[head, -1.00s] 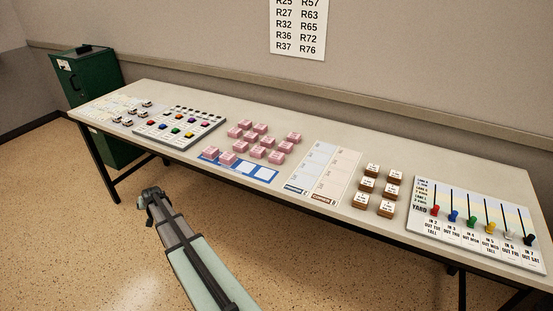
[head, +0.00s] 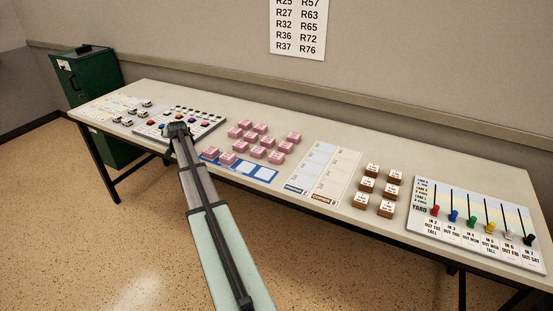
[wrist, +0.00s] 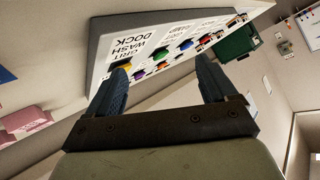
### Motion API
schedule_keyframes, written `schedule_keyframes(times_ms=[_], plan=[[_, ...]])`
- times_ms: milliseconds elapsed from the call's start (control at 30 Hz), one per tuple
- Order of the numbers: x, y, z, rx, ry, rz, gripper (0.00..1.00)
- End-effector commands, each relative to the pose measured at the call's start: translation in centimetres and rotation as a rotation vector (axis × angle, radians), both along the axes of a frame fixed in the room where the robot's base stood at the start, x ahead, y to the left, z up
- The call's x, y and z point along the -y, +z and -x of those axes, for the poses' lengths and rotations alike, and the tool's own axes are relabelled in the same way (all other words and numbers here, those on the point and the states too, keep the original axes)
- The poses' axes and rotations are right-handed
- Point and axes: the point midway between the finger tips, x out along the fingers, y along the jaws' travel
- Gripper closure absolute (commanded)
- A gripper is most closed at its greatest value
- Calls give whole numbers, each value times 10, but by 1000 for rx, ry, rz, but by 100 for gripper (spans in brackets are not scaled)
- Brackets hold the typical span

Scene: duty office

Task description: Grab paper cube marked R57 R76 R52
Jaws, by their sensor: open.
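Several pink paper cubes (head: 261,142) stand in loose rows on the table, left of its middle; their markings are too small to read, so I cannot tell which is marked R57 R76 R52. Some pink cubes (wrist: 22,122) also show at the left edge of the wrist view, blurred. My gripper (head: 177,127) is over the front edge of the button panel, left of the cubes. In the wrist view my gripper (wrist: 162,85) has its two fingers wide apart with nothing between them.
The button panel (head: 209,122) with coloured buttons lies under and behind my gripper. A blue-edged strip (head: 262,173) lies in front of the cubes. Pale column cards (head: 321,172), brown blocks (head: 367,187) and a lever board (head: 470,199) are to the right. A green cabinet (head: 92,75) stands left.

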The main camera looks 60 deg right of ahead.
Motion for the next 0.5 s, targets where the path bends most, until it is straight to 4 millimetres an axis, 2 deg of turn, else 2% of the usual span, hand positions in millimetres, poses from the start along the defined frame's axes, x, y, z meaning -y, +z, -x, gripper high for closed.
schedule_keyframes(times_ms=[167, 267, 367, 500], plan=[[38, 3, 45, -95, -54, -72, 15], [63, 8, 83, -165, -98, -131, 15], [91, 14, 133, -254, -154, -213, 15], [122, 27, 214, -380, -241, -347, 15]])
